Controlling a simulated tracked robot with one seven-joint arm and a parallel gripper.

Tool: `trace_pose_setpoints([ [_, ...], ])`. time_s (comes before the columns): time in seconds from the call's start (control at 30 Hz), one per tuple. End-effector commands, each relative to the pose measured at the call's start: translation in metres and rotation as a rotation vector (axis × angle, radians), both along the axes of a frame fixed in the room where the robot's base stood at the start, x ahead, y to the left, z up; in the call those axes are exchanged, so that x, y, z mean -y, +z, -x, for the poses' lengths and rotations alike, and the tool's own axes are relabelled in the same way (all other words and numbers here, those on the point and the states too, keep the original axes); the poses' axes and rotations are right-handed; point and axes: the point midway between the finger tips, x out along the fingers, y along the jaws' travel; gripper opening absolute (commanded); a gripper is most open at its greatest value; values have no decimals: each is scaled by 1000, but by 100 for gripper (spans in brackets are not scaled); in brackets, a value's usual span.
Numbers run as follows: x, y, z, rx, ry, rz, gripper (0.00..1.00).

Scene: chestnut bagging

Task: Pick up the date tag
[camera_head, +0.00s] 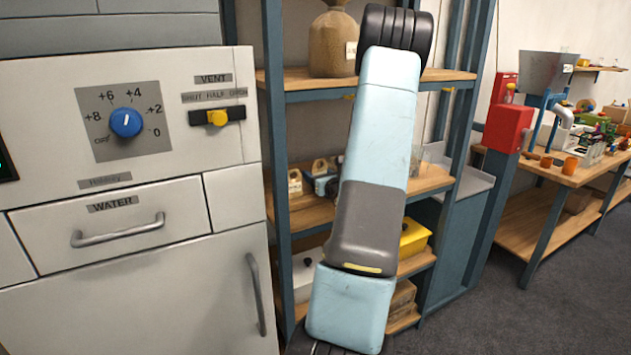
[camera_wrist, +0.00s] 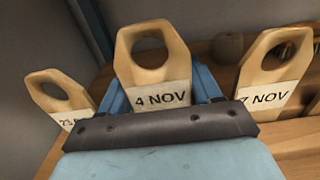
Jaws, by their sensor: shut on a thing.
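Three wooden date tags with round-cornered holes show in the wrist view. The middle tag, the 4 NOV tag (camera_wrist: 161,97), stands upright between the fingers of my gripper (camera_wrist: 163,85), which is shut on it. A tag whose label is partly hidden, starting with 23 (camera_wrist: 65,100), leans at the left. The 7 NOV tag (camera_wrist: 268,95) stands at the right. In the head view, tags (camera_head: 295,183) show on the middle shelf, left of my arm.
The wooden shelf rack (camera_head: 276,150) has blue posts close around my arm. A sack (camera_head: 331,45) stands on the upper shelf and a yellow box (camera_head: 413,238) on a lower one. A white cabinet (camera_head: 225,280) stands at the left, a workbench (camera_head: 545,173) at the right.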

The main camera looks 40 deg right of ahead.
Motion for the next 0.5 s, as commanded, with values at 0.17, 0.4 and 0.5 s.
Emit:
trace_pose_setpoints([
  [0.17, 1, 29, 13, 1, -2, 6, 41],
  [0.4, 3, 69, 46, 1, -1, 5, 41],
  [0.5, 4, 81, 66, 0, -3, 3, 41],
])
